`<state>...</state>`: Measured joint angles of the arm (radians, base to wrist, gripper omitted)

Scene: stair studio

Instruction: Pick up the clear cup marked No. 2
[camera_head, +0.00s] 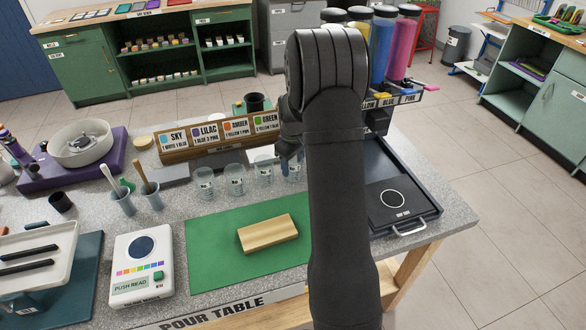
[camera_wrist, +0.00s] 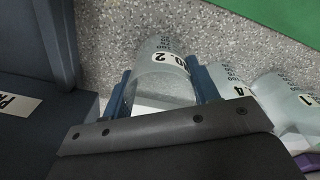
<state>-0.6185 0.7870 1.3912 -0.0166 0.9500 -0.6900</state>
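The clear cup marked No. 2 (camera_wrist: 163,82) is between the two blue fingers of my gripper (camera_wrist: 161,88) in the wrist view. The fingers lie along both sides of it with little or no gap; I cannot tell whether they press on it. In the head view my gripper (camera_head: 287,150) is at the right end of a row of clear cups, over the rightmost cup (camera_head: 292,171), which it partly hides. In the wrist view a cup marked 4 (camera_wrist: 228,84) stands close beside the right finger, and a cup marked 1 (camera_wrist: 285,100) beyond it.
Other clear cups (camera_head: 234,180) stand to the left. A wooden sign rack (camera_head: 190,155) is behind them. A green mat (camera_head: 208,245) with a wooden block (camera_head: 267,235) lies in front. A dark tray (camera_head: 425,215) and a colour dispenser (camera_head: 382,50) are to the right.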

